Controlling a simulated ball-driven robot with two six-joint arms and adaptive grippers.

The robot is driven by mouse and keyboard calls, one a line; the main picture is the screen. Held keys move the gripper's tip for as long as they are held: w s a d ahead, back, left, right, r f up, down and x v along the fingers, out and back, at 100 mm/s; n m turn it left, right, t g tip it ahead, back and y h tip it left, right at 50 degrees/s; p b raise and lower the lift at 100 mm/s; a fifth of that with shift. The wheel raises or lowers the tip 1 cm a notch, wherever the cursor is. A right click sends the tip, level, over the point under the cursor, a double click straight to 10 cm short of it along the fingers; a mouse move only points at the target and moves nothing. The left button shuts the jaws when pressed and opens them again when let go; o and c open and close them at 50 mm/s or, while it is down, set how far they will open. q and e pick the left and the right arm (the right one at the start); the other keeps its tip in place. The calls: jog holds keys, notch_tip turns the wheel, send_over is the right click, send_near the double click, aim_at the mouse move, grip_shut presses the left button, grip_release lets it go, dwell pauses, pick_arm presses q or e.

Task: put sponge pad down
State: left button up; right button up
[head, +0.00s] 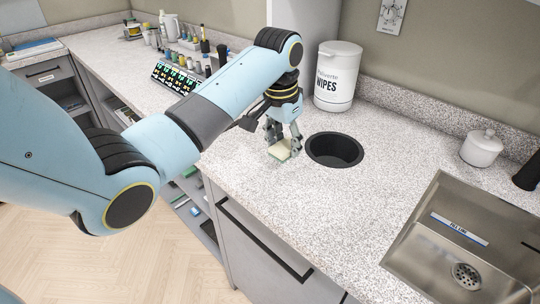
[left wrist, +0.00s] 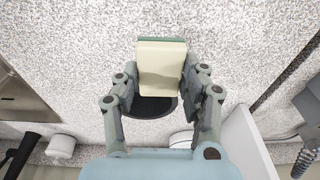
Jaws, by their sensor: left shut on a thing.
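The sponge pad (head: 281,150) is a small cream block with a green layer. It is between the fingers of my left gripper (head: 283,142), which is shut on it just over the speckled counter (head: 255,180), left of the round black opening. I cannot tell whether the pad touches the counter. In the left wrist view the sponge pad (left wrist: 162,68) fills the space between the fingers of the left gripper (left wrist: 162,85), its cream face towards the camera and its green edge at the top. My right gripper is not in view.
A round black opening (head: 335,150) is close right of the gripper. A white wipes tub (head: 337,77) stands behind it. A steel sink (head: 470,240) and a white lidded jar (head: 482,148) are at the right. The counter's front edge is near; the counter between opening and sink is clear.

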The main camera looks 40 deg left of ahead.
pick_arm(q)
send_over(269, 167)
jog(key=shift+s+d+f, duration=0.1)
jog(key=shift+s+f, duration=0.05)
jog(key=shift+f, duration=0.45)
jog(key=shift+s+d+f, duration=0.1)
jog(key=shift+s+f, duration=0.05)
jog(key=shift+f, duration=0.45)
jog(key=shift+a+f, duration=0.1)
jog(key=shift+f, duration=0.1)
notch_tip(269, 167, down, 4)
jog(key=shift+r+p, duration=0.1)
jog(key=shift+p, duration=0.3)
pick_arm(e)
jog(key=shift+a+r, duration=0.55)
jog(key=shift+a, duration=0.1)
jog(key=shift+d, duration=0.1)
pick_arm(q)
jog(key=o, duration=1.1)
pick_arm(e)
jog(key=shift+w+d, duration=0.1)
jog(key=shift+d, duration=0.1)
pick_arm(q)
notch_tip(269, 167, up, 12)
jog(key=s, duration=0.2)
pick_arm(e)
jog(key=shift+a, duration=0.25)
